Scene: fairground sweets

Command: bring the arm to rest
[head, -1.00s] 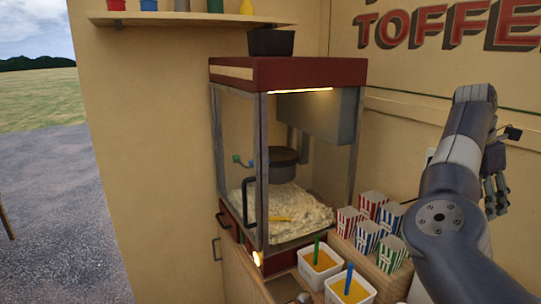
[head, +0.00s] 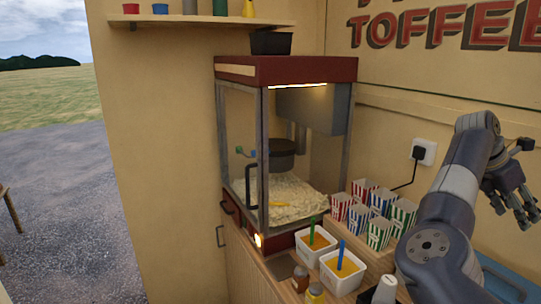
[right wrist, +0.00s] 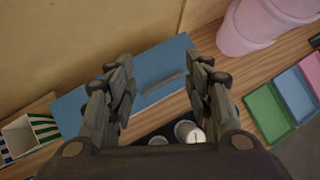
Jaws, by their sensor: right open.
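My right gripper (head: 510,192) is raised at the right side of the head view, above the counter by the back wall. In the right wrist view the right gripper (right wrist: 160,92) has its two fingers spread wide apart with nothing between them. Below it lies a blue flat board (right wrist: 165,75) with a slot-like handle, on the wooden counter. My right arm (head: 452,215) is bent upward and hides part of the counter. My left gripper is not seen in either view.
A popcorn machine (head: 288,72) stands on the counter, with striped cartons (head: 379,232) beside it. Two white tubs (head: 342,283) with spoons stand in front. A wall socket (head: 424,150) is behind. The right wrist view shows a pink container (right wrist: 262,22) and coloured trays (right wrist: 268,112).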

